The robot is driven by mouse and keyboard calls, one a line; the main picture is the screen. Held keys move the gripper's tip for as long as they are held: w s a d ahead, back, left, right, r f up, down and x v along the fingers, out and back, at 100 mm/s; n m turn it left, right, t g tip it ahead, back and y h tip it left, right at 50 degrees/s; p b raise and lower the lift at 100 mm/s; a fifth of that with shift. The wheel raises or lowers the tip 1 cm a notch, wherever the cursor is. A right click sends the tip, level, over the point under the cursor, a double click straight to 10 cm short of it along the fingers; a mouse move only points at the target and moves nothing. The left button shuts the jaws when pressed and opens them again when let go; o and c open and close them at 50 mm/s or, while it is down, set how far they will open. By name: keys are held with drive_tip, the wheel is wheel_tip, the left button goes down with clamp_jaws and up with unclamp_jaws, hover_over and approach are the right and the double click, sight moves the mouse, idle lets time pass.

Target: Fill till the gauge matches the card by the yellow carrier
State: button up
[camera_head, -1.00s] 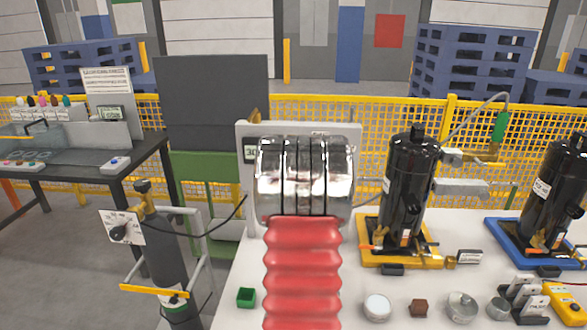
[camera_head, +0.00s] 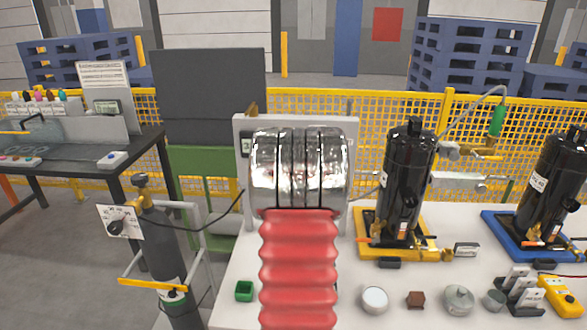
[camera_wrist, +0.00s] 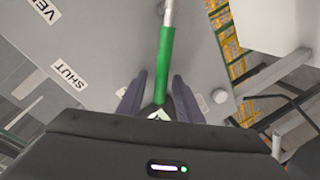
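The yellow carrier (camera_head: 372,248) stands on the white table with a black compressor (camera_head: 408,180) upright on it. A small card (camera_head: 466,250) sits at its right front corner; I cannot read it. A small display (camera_head: 246,145) shows at the left of the white panel (camera_head: 242,125), largely hidden by my arm; its reading is unclear. In the wrist view a green lever handle (camera_wrist: 166,58) runs between the fingers of my gripper (camera_wrist: 158,95). A gap shows between the left finger and the handle. Labels SHUT (camera_wrist: 68,73) and a partly cut-off VE... (camera_wrist: 46,10) are on the grey panel.
A blue carrier (camera_head: 510,240) with another black compressor (camera_head: 553,185) stands at the right. A gas cylinder (camera_head: 160,245) with a dial plate (camera_head: 118,221) stands left of the table. Small parts lie along the table front. A yellow mesh fence (camera_head: 385,110) runs behind.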

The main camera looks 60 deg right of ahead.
drive_tip(key=v, duration=1.3)
drive_tip(key=shift+a, duration=0.3)
idle(0.3)
drive_tip(key=s+a+f+m+g+y, duration=0.3)
drive_tip(key=a+f+m+y, duration=0.1)
drive_tip(key=f, duration=0.6)
drive_tip(key=a+f+y, duration=0.2)
drive_tip(key=a+y, duration=0.1)
drive_tip(key=a, duration=0.5)
drive_tip(key=a+r+n+y, duration=0.2)
drive_tip(key=a+r, duration=0.1)
drive_tip(key=a, duration=1.1)
drive_tip(key=a+r+n+y, duration=0.2)
drive_tip(key=a+r, duration=0.2)
drive_tip(key=a, duration=1.1)
drive_tip(key=a+r+n+y, duration=0.2)
drive_tip(key=a+r, duration=0.1)
drive_tip(key=a, duration=1.1)
drive_tip(key=shift+w+a+r+y, duration=0.3)
drive_tip(key=shift+w+y, duration=0.1)
drive_tip(key=shift+w, duration=0.1)
